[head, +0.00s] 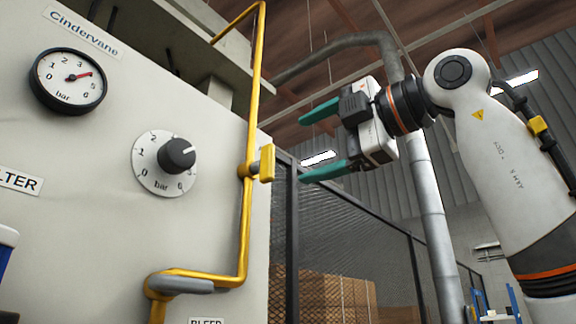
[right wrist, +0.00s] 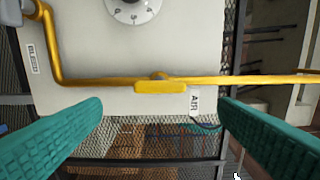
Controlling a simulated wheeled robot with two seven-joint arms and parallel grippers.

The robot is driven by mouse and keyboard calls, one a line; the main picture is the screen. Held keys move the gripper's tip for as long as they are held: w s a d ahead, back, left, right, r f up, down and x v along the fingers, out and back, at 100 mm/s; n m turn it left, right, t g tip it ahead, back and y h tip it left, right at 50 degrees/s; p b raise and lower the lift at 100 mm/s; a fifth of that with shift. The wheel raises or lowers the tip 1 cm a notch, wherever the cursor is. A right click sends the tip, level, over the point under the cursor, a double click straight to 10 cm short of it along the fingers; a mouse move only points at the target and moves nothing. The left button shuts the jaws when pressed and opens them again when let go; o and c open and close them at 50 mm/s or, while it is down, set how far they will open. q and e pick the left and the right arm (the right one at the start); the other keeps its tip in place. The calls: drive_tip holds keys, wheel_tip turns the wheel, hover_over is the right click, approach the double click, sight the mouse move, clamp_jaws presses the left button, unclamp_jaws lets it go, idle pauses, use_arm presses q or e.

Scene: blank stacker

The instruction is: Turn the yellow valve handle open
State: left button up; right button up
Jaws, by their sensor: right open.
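The yellow valve handle (head: 267,163) is a short bar on the vertical yellow pipe (head: 250,110) at the right edge of the pale panel. It looks lined up with the pipe. In the right wrist view the handle (right wrist: 160,87) lies ahead, between the two teal fingers but beyond their tips. My right gripper (head: 302,147) is open and empty, to the right of the handle and apart from it. Its fingers sit one above the other in the head view. My left gripper is not in view.
The panel (head: 100,200) carries a pressure gauge (head: 69,80) and a black dial knob (head: 177,153). A grey lever (head: 180,284) sits on the lower pipe. A mesh fence (head: 340,215) with stacked boxes (head: 330,292) stands behind. The space between gripper and handle looks clear.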

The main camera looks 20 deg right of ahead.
drive_tip(key=shift+v, duration=1.35)
